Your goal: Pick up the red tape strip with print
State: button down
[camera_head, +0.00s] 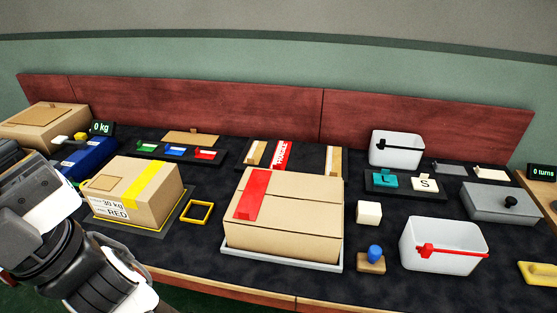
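The red tape strip with white print (282,153) lies on a dark tray at the back middle of the table, between tan strips. Its print runs along its length and is hard to read. A plain red strip (251,194) lies on top of the large closed carton (290,226), in front of the tray. My arm (62,252) shows at the left edge, far from the printed strip. The fingertips of my gripper do not show.
A carton with yellow tape (135,191) stands between my arm and the strip tray (310,159). A yellow square frame (196,203) lies beside it. White bins (396,150), small blocks and a grey box (500,203) fill the right side. A red-brown board (200,108) runs behind.

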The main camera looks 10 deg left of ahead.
aim_at(278, 162)
jog(key=i+j+u, duration=0.45)
jog(key=i+j, duration=0.25)
jog(key=i, duration=0.05)
